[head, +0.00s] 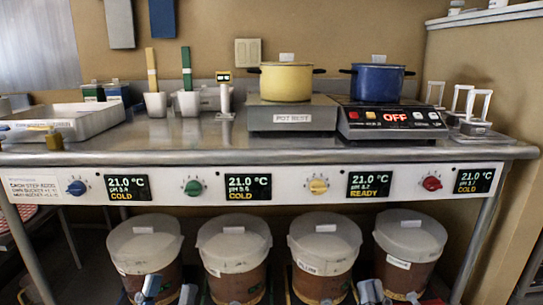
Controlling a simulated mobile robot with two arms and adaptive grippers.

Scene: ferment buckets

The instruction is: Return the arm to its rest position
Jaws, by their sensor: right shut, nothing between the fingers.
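My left gripper (150,287) shows small at the bottom edge, in front of the leftmost lidded bucket (150,240). Its fingers are too small and cut off to read. My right gripper (371,291) shows at the bottom edge, in front of the buckets on the right. It is shut with nothing in it. Both are low, below the steel counter (200,133), and neither is seen holding anything.
Lidded buckets (324,240) stand in a row under the counter. The panel above them has coloured knobs (318,186) and displays. A yellow pot (286,83) rests on the pot rest; a blue pot (377,84) sits on the hotplate (392,118). A white tray (75,118) is at left.

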